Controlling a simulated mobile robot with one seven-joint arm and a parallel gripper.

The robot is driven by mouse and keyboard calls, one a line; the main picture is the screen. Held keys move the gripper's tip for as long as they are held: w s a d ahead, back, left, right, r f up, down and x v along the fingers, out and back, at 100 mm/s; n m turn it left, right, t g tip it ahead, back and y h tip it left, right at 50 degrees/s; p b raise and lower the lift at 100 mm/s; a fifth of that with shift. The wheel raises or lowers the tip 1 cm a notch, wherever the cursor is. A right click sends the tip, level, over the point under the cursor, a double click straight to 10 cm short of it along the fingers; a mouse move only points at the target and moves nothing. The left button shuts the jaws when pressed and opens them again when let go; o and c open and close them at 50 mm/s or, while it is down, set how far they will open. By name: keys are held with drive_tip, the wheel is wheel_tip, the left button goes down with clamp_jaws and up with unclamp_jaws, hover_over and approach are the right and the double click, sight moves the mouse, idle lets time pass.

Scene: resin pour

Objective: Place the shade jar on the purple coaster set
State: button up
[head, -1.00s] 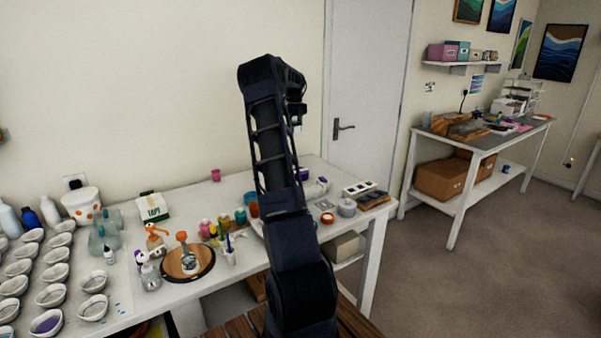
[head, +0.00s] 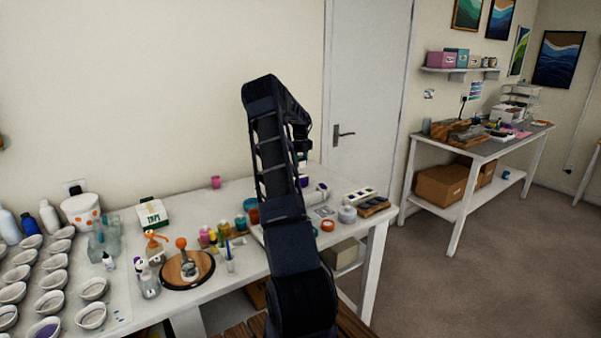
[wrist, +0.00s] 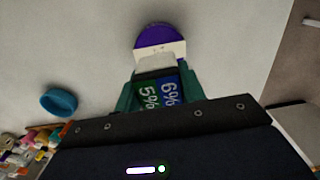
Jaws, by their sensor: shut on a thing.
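The shade jar, pale on top with green and blue labels reading 5% and 6% (wrist: 156,94), is between the teal-sided fingers of my gripper (wrist: 158,82) in the wrist view. My gripper is shut on it. The purple coaster set (wrist: 160,36) lies on the white table just beyond the jar, as a purple round with a white band across its near part. The jar overlaps its near edge in the picture, and I cannot tell whether they touch.
In the head view, a red-orange ring (head: 327,225) and a grey round container (head: 347,214) stand near the table's right end. The tabletop around the coasters is mostly clear.

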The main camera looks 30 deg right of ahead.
drive_tip(key=shift+f, duration=2.6)
drive_tip(key=shift+f, duration=0.15)
drive_tip(key=o, duration=1)
